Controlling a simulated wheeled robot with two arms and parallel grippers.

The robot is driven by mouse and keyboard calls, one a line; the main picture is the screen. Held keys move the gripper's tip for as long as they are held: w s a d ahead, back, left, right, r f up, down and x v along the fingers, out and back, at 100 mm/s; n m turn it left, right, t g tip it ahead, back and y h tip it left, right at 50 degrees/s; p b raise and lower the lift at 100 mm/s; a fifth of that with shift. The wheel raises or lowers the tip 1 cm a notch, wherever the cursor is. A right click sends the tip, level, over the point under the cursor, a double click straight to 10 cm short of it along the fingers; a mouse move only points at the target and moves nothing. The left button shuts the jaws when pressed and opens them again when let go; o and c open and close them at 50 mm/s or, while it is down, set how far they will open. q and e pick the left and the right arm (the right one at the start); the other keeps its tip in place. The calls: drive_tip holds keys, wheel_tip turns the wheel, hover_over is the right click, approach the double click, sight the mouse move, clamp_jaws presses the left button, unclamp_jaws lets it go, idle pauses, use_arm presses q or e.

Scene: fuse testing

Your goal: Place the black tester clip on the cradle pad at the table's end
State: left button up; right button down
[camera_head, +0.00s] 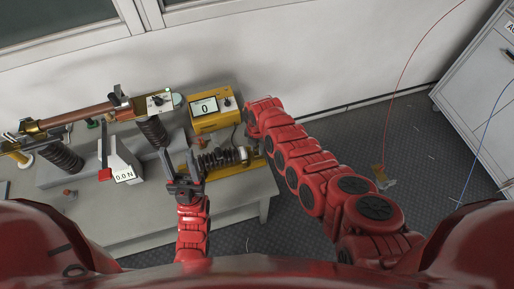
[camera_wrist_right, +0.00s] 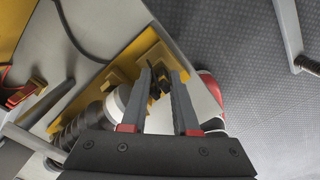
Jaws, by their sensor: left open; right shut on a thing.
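The black tester clip (camera_wrist_right: 158,86) shows as a small dark piece between my right gripper's fingers in the right wrist view. My right gripper (camera_wrist_right: 163,74) is shut on it. A yellow block-like pad (camera_wrist_right: 148,44), likely the cradle pad, lies just beyond the fingertips at the table's end. I cannot tell whether the clip touches it. In the head view the right fingers and clip are hidden by my red wrist. My left gripper (camera_head: 179,164) is open and empty, just left of the ribbed dark insulator (camera_head: 220,159) on the yellow base (camera_head: 234,171).
A yellow tester (camera_head: 212,110) reading 0 stands behind. A red clip (camera_wrist_right: 22,95) with cable shows in the right wrist view. A white force gauge (camera_head: 124,160) and a copper fuse tube (camera_head: 78,116) are further left. The table's front (camera_head: 145,222) is clear.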

drive_tip(key=shift+f, duration=0.2)
drive_tip(key=shift+f, duration=0.15)
drive_tip(key=c, duration=0.7)
unclamp_jaws()
